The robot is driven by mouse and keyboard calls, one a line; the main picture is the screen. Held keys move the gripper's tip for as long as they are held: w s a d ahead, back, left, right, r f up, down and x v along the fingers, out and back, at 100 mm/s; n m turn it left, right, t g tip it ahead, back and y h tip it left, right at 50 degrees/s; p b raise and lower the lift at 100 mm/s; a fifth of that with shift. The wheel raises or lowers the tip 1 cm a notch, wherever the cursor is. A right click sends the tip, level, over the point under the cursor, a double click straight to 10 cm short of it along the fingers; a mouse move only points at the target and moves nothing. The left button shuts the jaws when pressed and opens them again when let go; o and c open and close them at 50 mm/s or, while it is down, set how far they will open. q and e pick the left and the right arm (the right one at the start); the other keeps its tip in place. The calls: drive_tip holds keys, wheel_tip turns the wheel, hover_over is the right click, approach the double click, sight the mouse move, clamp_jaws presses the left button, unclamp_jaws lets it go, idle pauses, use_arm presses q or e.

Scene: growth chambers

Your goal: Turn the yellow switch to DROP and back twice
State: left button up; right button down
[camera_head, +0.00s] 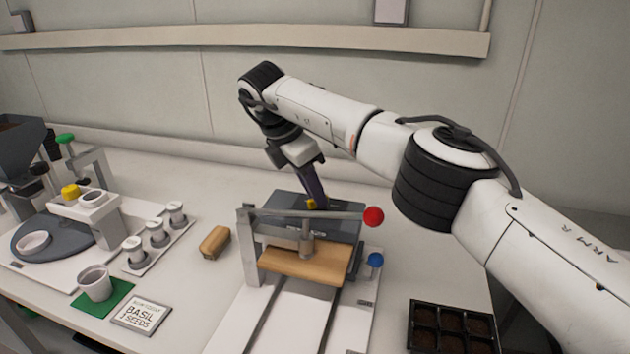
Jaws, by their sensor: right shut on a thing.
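My left gripper is not in view.
The press has a metal bar with a red ball (373,216), a wooden plate (305,264) and a blue knob (375,260). A dark seedling tray (452,328) sits at the right. A wooden block (214,242), a cup (95,283) and a seed packet (142,314) lie left.

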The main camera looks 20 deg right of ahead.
drive_tip(key=shift+r+m, duration=0.15)
drive_tip(key=shift+m, duration=0.15)
drive_tip(key=c, duration=1.8)
unclamp_jaws()
drive_tip(key=shift+c, duration=0.2)
drive_tip(key=shift+p, duration=0.3)
